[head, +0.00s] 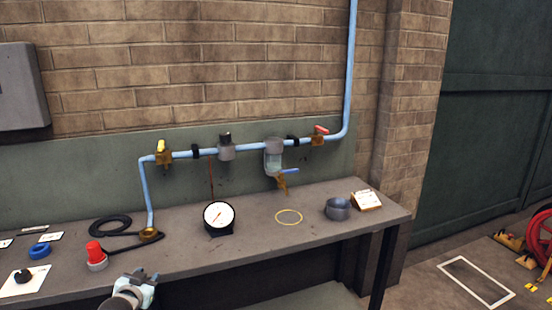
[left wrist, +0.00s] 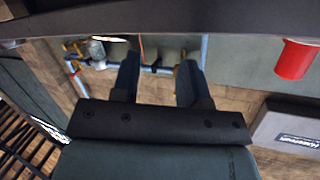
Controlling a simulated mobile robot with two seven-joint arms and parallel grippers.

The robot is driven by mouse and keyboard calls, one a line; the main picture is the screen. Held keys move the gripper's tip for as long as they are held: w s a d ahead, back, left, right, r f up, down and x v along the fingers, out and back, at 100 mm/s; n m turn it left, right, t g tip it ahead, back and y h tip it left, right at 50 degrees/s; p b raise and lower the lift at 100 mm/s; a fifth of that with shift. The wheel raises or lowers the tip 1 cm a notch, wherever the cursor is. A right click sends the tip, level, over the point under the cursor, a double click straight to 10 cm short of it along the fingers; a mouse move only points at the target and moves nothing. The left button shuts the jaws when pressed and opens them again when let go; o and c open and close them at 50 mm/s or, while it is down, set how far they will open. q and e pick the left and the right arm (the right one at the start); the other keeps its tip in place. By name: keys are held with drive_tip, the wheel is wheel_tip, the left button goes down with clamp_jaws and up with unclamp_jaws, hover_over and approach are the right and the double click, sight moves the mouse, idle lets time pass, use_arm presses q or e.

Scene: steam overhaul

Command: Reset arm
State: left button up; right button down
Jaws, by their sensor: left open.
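My left gripper (head: 142,277) shows at the bottom of the head view, in front of the bench's front edge. Its two dark fingers stand apart in the left wrist view (left wrist: 157,78), with nothing between them. The wall and blue pipe show beyond them. The rest of my left arm is mostly cut off by the lower edge of the head view. My right gripper is in neither view.
The grey bench (head: 270,247) bears a red-topped piece (head: 95,250), a black hose (head: 108,225), a round gauge (head: 218,216), a grey cup (head: 338,209) and a small card (head: 367,201). A blue pipe (head: 184,155) with valves runs behind. A grey box (head: 22,87) hangs left.

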use_arm(q)
drive_tip(key=s+d+f+g+h, duration=0.1)
drive_tip(key=s+d+f, duration=0.45)
drive_tip(key=s, duration=0.45)
drive_tip(key=s+d+f+g+h, duration=0.1)
drive_tip(key=s+d+f, duration=0.5)
drive_tip(key=s, duration=0.4)
drive_tip(key=s+d+f+g+h, duration=0.1)
drive_tip(key=s+d+f, duration=0.15)
drive_tip(key=s, duration=0.75)
drive_tip(key=s+d+f+g, duration=0.1)
drive_tip(key=s+d, duration=0.3)
drive_tip(key=s, duration=0.6)
wheel_tip(320, 180, up, 12)
drive_tip(key=a+p, duration=0.1)
drive_tip(key=p, duration=1.3)
drive_tip(key=shift+w+r, duration=0.2)
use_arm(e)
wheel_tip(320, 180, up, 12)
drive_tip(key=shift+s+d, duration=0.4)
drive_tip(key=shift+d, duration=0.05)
use_arm(q)
drive_tip(key=shift+a, duration=0.1)
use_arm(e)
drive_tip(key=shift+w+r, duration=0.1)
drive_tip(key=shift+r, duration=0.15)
